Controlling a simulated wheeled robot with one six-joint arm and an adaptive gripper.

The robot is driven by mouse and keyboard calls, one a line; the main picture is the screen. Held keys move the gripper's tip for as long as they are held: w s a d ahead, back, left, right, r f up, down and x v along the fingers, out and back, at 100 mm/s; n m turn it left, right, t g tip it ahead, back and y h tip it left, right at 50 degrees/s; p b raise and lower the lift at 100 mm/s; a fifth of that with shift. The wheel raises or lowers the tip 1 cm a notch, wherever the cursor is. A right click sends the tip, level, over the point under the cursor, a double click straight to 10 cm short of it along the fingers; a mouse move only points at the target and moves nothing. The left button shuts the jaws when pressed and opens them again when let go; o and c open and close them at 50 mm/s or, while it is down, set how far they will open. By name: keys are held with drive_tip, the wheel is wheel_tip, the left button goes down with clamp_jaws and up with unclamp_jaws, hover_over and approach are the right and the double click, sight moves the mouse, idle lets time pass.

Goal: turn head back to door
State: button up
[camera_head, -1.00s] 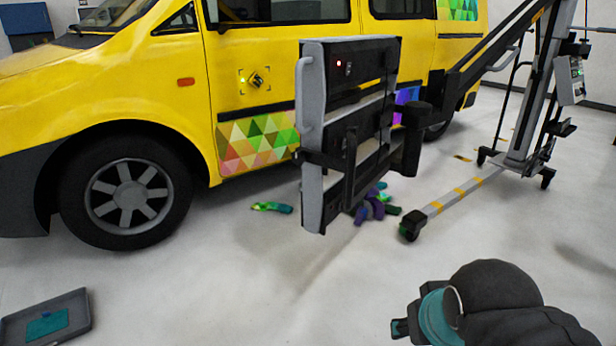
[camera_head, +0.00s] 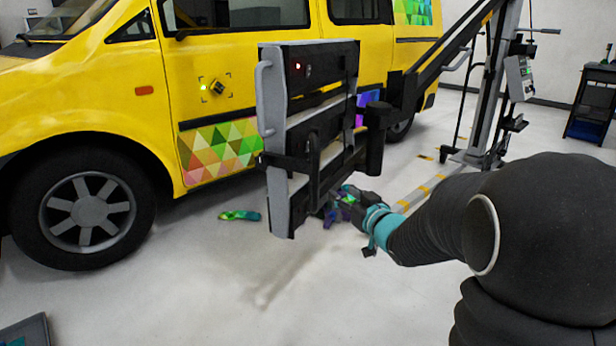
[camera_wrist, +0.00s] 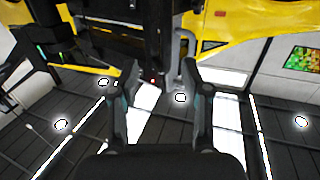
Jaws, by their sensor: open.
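The head (camera_head: 310,125) is a black and grey boxy unit on a lifting boom (camera_head: 440,60), in front of the yellow van's door (camera_head: 250,85). The black head parts and the red light show beyond the fingers. I see no clear contact.
Colourful vinyl scraps lie on the floor, one green piece (camera_head: 240,215) left of the head and several under it. A grey tray (camera_head: 28,330) is at the lower left. A dark cart (camera_head: 592,110) stands at the right. The foreground floor is clear.

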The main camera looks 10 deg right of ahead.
sight(317, 176)
drive_tip(key=shift+y, duration=0.5)
drive_tip(key=x, duration=1.4)
drive_tip(key=shift+a+f+p, duration=0.2)
drive_tip(key=shift+p, duration=0.15)
clamp_jaws()
